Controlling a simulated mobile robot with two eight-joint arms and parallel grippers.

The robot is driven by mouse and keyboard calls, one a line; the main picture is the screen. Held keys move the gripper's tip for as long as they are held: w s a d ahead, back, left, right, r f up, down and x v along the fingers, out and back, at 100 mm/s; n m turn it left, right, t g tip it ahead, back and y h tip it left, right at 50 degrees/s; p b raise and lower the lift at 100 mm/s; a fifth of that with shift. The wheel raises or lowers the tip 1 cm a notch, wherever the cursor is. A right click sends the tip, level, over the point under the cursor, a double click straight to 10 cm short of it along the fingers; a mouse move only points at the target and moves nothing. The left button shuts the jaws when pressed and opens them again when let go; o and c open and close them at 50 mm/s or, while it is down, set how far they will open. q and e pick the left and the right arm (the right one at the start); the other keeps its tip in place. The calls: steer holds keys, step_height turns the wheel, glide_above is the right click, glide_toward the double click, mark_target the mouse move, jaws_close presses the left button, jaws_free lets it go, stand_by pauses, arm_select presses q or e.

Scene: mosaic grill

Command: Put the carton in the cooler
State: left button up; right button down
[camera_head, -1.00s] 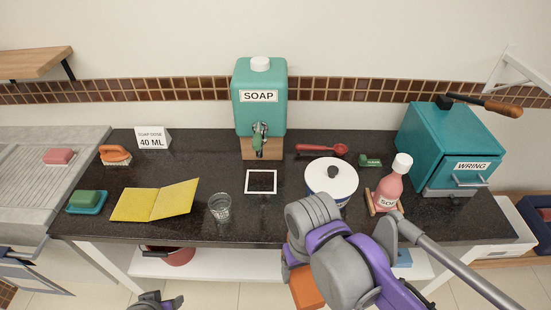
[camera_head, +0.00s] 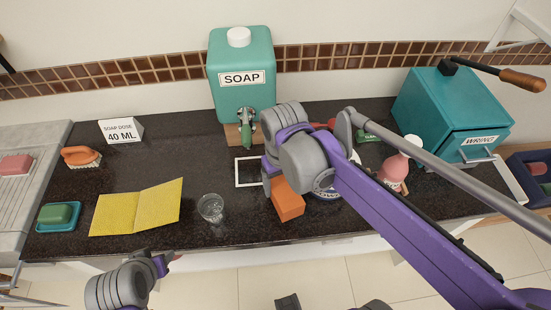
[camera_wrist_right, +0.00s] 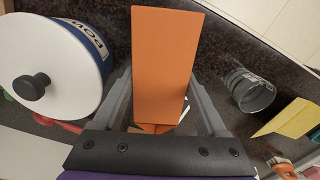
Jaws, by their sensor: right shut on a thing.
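An orange box-shaped block (camera_head: 288,200), which may be the carton, is above the counter's front part, right of the glass. It fills the middle of the right wrist view (camera_wrist_right: 167,60). My right gripper (camera_wrist_right: 162,102) is shut on it, with a finger on each side. In the head view my right arm hides most of that gripper. My left gripper (camera_head: 162,264) is in front of the counter at lower left; its jaws are too small to read. Nothing in view is clearly marked as a cooler.
A white-lidded pot (camera_wrist_right: 55,65) stands close to the block. A glass (camera_head: 211,208), yellow cloth (camera_head: 137,210), soap dispenser (camera_head: 241,95), pink bottle (camera_head: 393,172) and teal WRING box (camera_head: 452,110) stand on the dark counter (camera_head: 160,160). A navy crate (camera_head: 520,180) is at right.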

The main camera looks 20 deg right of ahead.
steer(key=w+d+p, duration=0.1)
steer(key=w+d, duration=0.2)
steer(key=w, duration=0.8)
step_height(320, 180, down, 6)
steer(key=shift+w+a+f, duration=0.1)
steer(key=shift+f, duration=0.15)
arm_select(q)
steer(key=shift+w+r, duration=0.25)
steer(key=shift+r, duration=0.25)
steer(key=shift+w+r, duration=0.2)
steer(key=shift+r, duration=0.25)
arm_select(e)
steer(key=shift+w+f, duration=0.2)
steer(key=shift+f, duration=0.1)
steer(key=shift+s+f, duration=0.1)
steer(key=shift+f, duration=0.1)
arm_select(q)
steer(key=shift+s+f, duration=0.1)
steer(key=shift+f, duration=0.1)
arm_select(e)
jaws_free()
